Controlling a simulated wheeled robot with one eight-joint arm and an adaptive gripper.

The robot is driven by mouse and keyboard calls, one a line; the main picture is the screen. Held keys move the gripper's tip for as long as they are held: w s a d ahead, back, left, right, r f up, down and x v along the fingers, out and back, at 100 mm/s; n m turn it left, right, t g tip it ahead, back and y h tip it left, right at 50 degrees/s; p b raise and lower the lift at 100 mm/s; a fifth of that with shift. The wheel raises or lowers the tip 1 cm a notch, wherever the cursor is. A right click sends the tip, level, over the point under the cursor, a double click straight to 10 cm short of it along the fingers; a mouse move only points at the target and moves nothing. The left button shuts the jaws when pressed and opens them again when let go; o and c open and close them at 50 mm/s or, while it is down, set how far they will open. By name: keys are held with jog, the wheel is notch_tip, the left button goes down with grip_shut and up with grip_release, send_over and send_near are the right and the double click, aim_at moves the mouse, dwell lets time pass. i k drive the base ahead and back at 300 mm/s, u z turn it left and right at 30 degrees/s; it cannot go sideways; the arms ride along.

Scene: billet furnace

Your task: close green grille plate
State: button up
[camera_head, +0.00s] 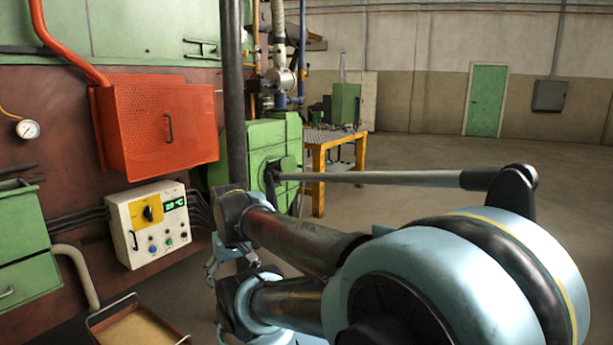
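No plate that I can clearly make out as a green grille shows in this view. A perforated grille face is on the orange-red box (165,128) on the furnace wall, which has a dark handle on its front. Green parts in view are the drawer-like boxes (22,235) at the left edge, the panel (140,28) at the top left and the machine housing (268,140) behind the dark post. I cannot tell whether any of these is the plate. My blue and black arm fills the lower right and middle. I cannot make out my gripper's fingers.
A white control box (150,222) with a lit green display hangs below the orange-red box. A dark vertical post (233,90) stands right of it. A tray (132,322) is at the bottom left. A yellow-framed table (335,139) stands behind. The floor at right is clear.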

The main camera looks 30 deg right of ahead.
aim_at(289, 163)
jog(key=z, duration=0.85)
